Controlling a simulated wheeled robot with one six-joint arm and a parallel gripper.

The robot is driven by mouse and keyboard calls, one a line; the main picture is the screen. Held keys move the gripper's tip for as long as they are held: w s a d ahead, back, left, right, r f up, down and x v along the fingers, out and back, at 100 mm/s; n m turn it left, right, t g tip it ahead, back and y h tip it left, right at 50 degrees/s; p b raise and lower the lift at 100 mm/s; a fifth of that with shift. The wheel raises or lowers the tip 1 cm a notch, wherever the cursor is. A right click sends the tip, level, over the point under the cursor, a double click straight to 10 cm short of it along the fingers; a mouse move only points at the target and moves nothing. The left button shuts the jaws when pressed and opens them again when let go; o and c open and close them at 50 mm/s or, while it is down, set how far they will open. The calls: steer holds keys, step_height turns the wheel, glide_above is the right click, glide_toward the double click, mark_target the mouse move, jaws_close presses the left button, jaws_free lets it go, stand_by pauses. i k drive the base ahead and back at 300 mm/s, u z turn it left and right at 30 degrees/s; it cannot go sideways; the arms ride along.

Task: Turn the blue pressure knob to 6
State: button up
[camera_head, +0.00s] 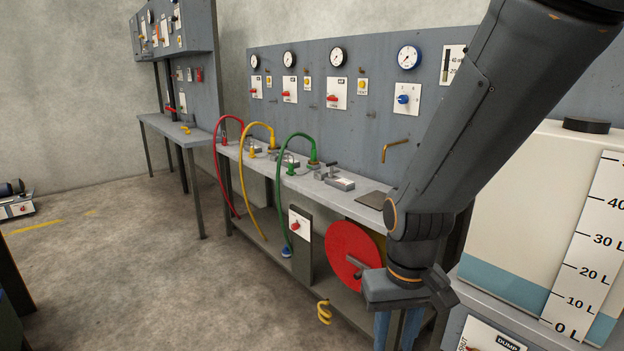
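The blue pressure knob (404,99) is on a white plate on the grey back panel, below a blue-rimmed gauge (409,57). The knob is small here, and I cannot read its setting or the gauge's value. My gripper (418,308) hangs low in front of the bench, well below the knob and apart from it. It points downward; its fingers are partly hidden, and I cannot tell how far apart they are. My arm crosses the picture just right of the knob, which is in clear view.
A brass lever (395,145) sticks out below the knob. Red, yellow and green hoses (281,190) arch over the bench (312,185). A red disc (352,257) stands beside my gripper. A large tank (520,215) stands at right. Floor at left is mostly clear.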

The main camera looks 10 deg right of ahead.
mark_target(402, 99)
steer(key=u, duration=0.65)
steer(key=i, duration=2.85)
steer(key=z, duration=3.55)
